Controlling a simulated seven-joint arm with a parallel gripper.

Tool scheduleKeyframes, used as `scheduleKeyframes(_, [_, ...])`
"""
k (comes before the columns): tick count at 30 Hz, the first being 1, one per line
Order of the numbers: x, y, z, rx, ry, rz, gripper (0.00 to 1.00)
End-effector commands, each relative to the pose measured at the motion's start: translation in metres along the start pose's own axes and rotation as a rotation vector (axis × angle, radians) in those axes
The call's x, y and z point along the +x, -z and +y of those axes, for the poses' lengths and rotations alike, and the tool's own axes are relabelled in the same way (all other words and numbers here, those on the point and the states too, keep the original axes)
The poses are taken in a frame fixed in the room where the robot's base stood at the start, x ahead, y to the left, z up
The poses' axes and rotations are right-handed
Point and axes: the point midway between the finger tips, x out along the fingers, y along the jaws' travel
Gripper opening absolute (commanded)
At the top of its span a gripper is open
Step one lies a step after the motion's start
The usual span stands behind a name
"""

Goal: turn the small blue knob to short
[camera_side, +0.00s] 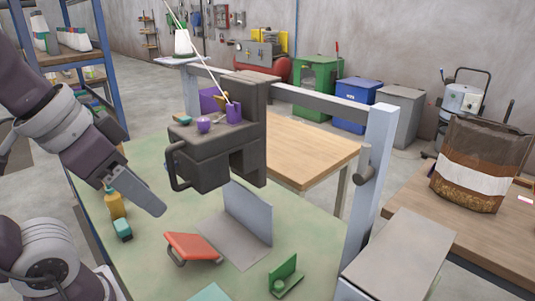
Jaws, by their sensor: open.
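The dark grey machine head (215,150) is mounted on a light metal frame above the green table, with a black loop handle on its left front. On its top are a rounded purple knob (204,125), an upright purple block (234,112) and a small teal-blue piece (181,118). The teal-blue piece may be the small blue knob; its marking and setting are too small to read. My gripper (150,200) is open and empty, pointing down and right, to the left of and below the machine head. It is apart from the machine; one finger shows clearly.
A yellow bottle (114,205) and a teal block (123,230) stand close to my gripper. A red-orange pedal-like part (193,246), an angled grey plate (248,222) and a green bracket (286,277) are on the table. A frame post (372,190) stands right.

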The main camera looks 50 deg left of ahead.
Motion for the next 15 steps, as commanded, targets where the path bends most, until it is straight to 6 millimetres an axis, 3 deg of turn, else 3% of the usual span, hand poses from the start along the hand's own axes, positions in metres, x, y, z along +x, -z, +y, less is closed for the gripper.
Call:
scheduleKeyframes(3, [0.028,-0.017,0.0,0.003,0.001,-0.008,0.45])
scheduleKeyframes(9, [0.05,-0.028,-0.043,0.802,0.187,-0.259,0.45])
scheduleKeyframes(15, [0.062,0.007,-0.076,1.559,0.372,-0.468,0.45])
